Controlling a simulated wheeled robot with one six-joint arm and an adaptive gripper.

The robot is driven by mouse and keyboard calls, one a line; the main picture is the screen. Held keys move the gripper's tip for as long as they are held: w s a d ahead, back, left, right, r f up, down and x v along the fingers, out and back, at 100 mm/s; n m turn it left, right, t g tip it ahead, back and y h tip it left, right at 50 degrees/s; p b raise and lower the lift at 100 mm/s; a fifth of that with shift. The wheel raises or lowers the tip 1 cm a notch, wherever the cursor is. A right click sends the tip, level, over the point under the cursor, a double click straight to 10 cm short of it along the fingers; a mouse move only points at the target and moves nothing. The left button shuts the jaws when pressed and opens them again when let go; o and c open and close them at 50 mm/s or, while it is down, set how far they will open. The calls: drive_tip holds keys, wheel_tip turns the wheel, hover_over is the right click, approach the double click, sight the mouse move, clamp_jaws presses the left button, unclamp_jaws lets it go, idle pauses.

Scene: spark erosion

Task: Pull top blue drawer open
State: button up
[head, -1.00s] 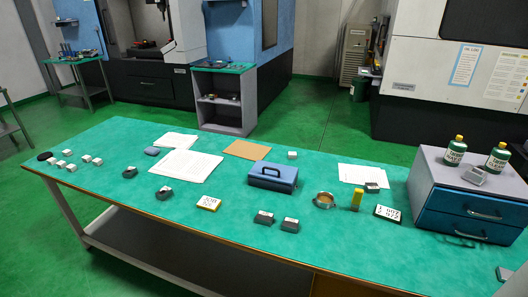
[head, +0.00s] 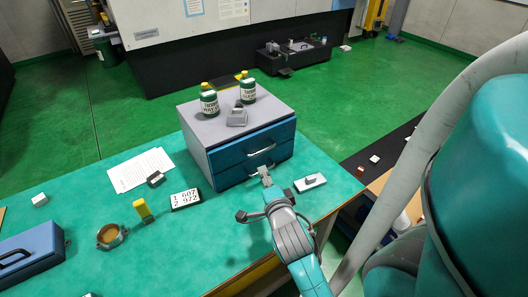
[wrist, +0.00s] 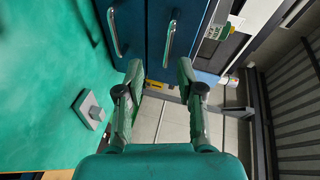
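The grey cabinet (head: 205,157) stands on the green bench with two blue drawers, both closed. The top drawer (head: 277,140) has a silver bar handle (head: 262,151). In the wrist view, turned sideways, the top handle (wrist: 169,42) is the right one and the lower handle (wrist: 113,28) the left. My gripper (head: 265,178) is in front of the drawers, low and close to them; in the wrist view my gripper (wrist: 160,75) is open and empty. Its fingertips are apart from the top handle, which lies just beyond them.
Two green bottles (head: 209,104) and a grey block (head: 237,117) stand on the cabinet. A white pad with a grey piece (head: 310,182) lies near the bench edge, right of my gripper. A number card (head: 186,199) and yellow item (head: 143,210) lie left.

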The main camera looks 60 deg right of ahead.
sight(264, 151)
drive_tip(key=w+d, duration=0.2)
drive_tip(key=d, duration=0.1)
drive_tip(key=w+d+m, duration=0.1)
drive_tip(key=w+d, duration=0.1)
drive_tip(key=d, duration=0.2)
drive_tip(key=w+d+m+g, duration=0.1)
drive_tip(key=w+d, duration=0.1)
drive_tip(key=d, duration=0.2)
drive_tip(key=shift+d+f+h, duration=0.1)
drive_tip(key=shift+f+h, duration=0.2)
drive_tip(key=shift+f, duration=0.05)
clamp_jaws()
